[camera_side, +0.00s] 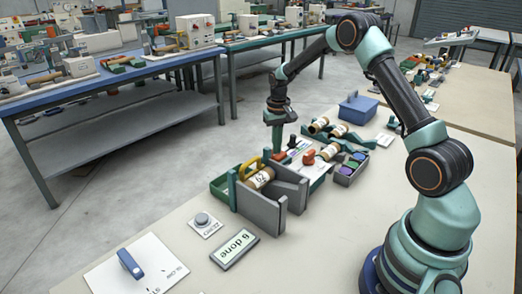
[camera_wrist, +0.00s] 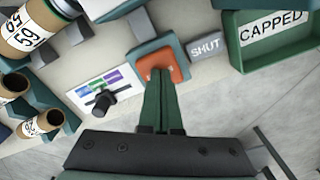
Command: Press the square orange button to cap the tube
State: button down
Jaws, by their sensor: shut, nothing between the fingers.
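The square orange button (camera_wrist: 176,60) sits in a teal housing at the top centre of the wrist view, beside a grey "SHUT" label (camera_wrist: 206,46). My gripper (camera_wrist: 160,74) is shut and empty, with its green fingertips over the button's near part. I cannot tell whether they touch it. In the side view my gripper (camera_side: 277,148) points down behind the grey fixture, and the button is not clearly visible there. A brown tube (camera_side: 262,178) with a white number label lies tilted in the grey fixture (camera_side: 264,211), near a yellow arc.
A green tray (camera_wrist: 236,60) marked "CAPPED" is at the upper right of the wrist view. A panel with a black knob (camera_wrist: 103,101) and several labelled tubes (camera_wrist: 38,122) lie left of my fingers. A "6 done" display (camera_side: 235,248) and a round grey button (camera_side: 203,219) sit in front.

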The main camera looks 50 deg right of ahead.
notch_tip(320, 180, up, 8)
jog(key=shift+f, duration=0.25)
dwell(0.5)
jog(key=s+a+r+n+t, duration=0.3)
jog(key=s+a+r, duration=0.4)
jog(key=a+r, duration=0.4)
jog(key=s+a+r+n+t, duration=0.2)
jog(key=s+a, duration=0.4)
jog(key=s, duration=0.5)
jog(key=shift+s+a+n+t, duration=0.25)
jog(key=shift+s+n+t, duration=0.05)
jog(key=shift+n, duration=0.2)
